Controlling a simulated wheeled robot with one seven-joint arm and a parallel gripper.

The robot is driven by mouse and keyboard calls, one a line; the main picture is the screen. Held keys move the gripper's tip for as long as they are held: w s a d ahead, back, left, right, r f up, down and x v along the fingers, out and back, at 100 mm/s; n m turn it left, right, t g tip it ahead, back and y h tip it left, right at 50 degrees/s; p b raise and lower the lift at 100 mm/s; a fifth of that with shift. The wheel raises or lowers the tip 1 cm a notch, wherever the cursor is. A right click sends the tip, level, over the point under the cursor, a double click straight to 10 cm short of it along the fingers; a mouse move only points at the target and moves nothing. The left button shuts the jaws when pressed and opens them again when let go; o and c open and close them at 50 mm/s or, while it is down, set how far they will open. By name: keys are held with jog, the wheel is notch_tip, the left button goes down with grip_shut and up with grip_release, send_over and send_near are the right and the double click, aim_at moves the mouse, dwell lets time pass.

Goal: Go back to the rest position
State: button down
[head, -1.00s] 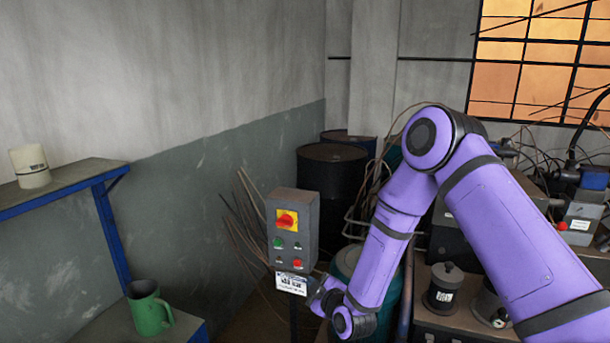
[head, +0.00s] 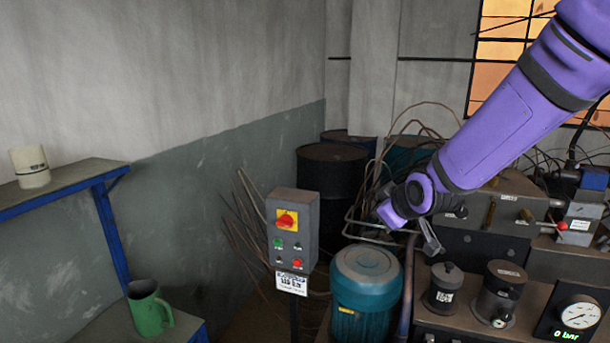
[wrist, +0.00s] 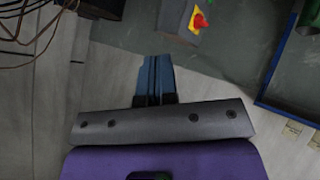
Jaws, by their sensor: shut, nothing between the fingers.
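The grey control box (head: 293,230) has a red switch (head: 287,220) on a yellow plate, a green button (head: 278,243) and a red button (head: 297,264). It stands apart from my gripper. In the wrist view the red and yellow switch (wrist: 198,20) is at the top.
A teal motor (head: 365,290) stands beside the box. A bench with dark canisters (head: 445,287), a gauge (head: 579,315) and a red-knobbed valve (head: 563,226) lies right. A blue-edged shelf (head: 70,178) holds a white cup (head: 30,167); a green mug (head: 149,308) sits lower. Dark drums (head: 331,185) stand behind.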

jog(key=s+d+r+m+g+h, duration=0.1)
jog(key=s+d+r+m, duration=0.1)
jog(key=s+d+r, duration=0.35)
jog(key=s+d+r+m+g+h, duration=0.1)
jog(key=s+d+r+m, duration=0.2)
jog(key=s, duration=0.5)
jog(key=s+d+r+m+g, duration=0.1)
jog(key=s+d+m, duration=0.1)
jog(key=s, duration=0.6)
jog(key=s+d+r+m+g, duration=0.1)
jog(key=s+d+r+m, duration=0.1)
jog(key=s, duration=0.7)
jog(key=shift+s+d+g+h, duration=0.15)
jog(key=shift+d+g+h, duration=0.05)
jog(key=shift+g+h, duration=0.2)
